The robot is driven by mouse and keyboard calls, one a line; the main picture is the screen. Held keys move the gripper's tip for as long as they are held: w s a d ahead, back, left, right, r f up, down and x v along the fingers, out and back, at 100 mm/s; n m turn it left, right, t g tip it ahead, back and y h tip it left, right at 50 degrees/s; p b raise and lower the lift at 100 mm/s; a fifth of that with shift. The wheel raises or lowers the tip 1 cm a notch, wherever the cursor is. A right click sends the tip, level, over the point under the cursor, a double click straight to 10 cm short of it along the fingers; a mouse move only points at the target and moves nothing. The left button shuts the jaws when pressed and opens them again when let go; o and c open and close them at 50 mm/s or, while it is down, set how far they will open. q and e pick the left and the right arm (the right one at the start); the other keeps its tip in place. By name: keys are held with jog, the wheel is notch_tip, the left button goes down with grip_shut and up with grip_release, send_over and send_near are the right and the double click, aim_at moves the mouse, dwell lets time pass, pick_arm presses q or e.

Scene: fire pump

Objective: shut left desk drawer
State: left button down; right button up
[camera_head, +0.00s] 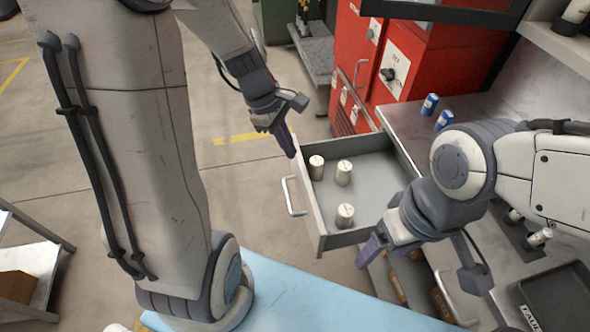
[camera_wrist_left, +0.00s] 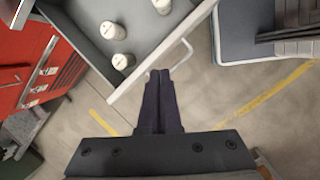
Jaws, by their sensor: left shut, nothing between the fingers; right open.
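The desk drawer (camera_head: 378,166) is pulled out from the desk (camera_head: 485,92) and holds three pale cans (camera_head: 344,172). Its front carries a white handle (camera_head: 291,196). In the left wrist view the drawer front (camera_wrist_left: 160,58) and its handle (camera_wrist_left: 181,55) lie just beyond the fingertips. My left gripper (camera_head: 290,150) is shut and empty at the far end of the drawer front; it also shows in the left wrist view (camera_wrist_left: 159,76). Whether it touches the front I cannot tell. My right gripper (camera_head: 422,262) is open near the drawer's near side, partly hidden by its own arm.
Two blue cans (camera_head: 430,105) stand on the desk top. A red cabinet (camera_head: 385,65) stands behind the drawer. A black tray (camera_head: 558,300) lies at the lower right, and a shelf cart (camera_head: 32,262) stands at the left. The floor (camera_head: 245,165) left of the drawer is clear.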

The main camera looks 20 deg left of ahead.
pick_arm(q)
jog(key=w+a+f+n+t+b, duration=0.1)
jog(key=w+a+f+n+b, duration=0.15)
jog(key=a+f+n, duration=0.65)
jog(key=w+d+f+m+b, duration=0.1)
jog(key=w+d+f+b, duration=0.3)
jog(key=f, duration=0.3)
jog(key=shift+d+f, duration=0.35)
jog(key=shift+d, duration=0.5)
pick_arm(e)
notch_tip(320, 180, down, 8)
jog(key=shift+f, duration=0.2)
pick_arm(q)
jog(key=shift+w, duration=0.1)
pick_arm(e)
jog(key=shift+r, duration=0.1)
